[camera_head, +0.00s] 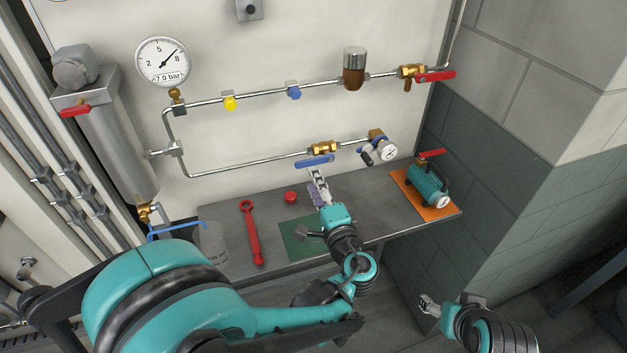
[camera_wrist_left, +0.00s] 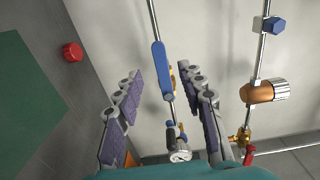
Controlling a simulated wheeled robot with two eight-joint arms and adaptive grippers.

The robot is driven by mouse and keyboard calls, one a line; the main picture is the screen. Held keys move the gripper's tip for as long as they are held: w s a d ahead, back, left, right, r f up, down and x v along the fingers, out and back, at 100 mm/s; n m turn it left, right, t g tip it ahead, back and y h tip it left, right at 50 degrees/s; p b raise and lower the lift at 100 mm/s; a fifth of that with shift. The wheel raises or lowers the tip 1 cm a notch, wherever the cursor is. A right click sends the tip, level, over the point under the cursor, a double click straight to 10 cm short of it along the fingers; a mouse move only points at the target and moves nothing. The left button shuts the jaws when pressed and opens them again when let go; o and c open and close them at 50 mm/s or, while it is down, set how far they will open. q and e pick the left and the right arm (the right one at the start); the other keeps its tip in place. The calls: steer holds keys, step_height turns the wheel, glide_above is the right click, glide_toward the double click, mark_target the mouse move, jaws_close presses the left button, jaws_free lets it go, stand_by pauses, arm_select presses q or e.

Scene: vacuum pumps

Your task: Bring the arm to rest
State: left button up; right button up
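My left gripper (camera_head: 310,203) is open and empty over the grey bench, in front of the lower pipe. Its two spread fingers also show in the left wrist view (camera_wrist_left: 161,78). A blue-handled brass valve (camera_head: 323,149) is on the pipe just beyond it; in the left wrist view the blue handle (camera_wrist_left: 162,68) appears between the fingers, apart from them. My right gripper (camera_head: 450,302) is at the lower right, off the bench's front edge. Its fingers look spread and hold nothing.
The grey bench (camera_head: 222,262) holds a red wrench (camera_head: 250,233), a red cap (camera_head: 291,197), a green mat (camera_head: 293,238), a clear container (camera_head: 211,243) and a teal pump (camera_head: 429,184) on an orange mat (camera_head: 439,214). A gauge (camera_head: 162,62) and pipes line the wall.

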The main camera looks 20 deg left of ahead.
stand_by(0.3)
arm_select(q)
steer(key=s+a+f+n+g+h, duration=0.2)
steer(key=s+f+n, duration=0.1)
steer(key=s, duration=0.1)
steer(key=s+a+f+n+g+h, duration=0.2)
steer(key=s+f+g, duration=0.1)
steer(key=s, duration=0.2)
steer(key=s+a+f+n+g+h, duration=0.2)
steer(key=s+f+n+h, duration=0.1)
steer(key=s, duration=0.2)
steer(key=shift+s+a+n+g, duration=0.1)
steer(key=shift+a+n+g, duration=0.05)
steer(key=shift+n+g, duration=0.2)
steer(key=s+d+n+h, duration=0.2)
steer(key=s+d+h, duration=0.1)
steer(key=s, duration=0.1)
steer(key=shift+d, duration=0.3)
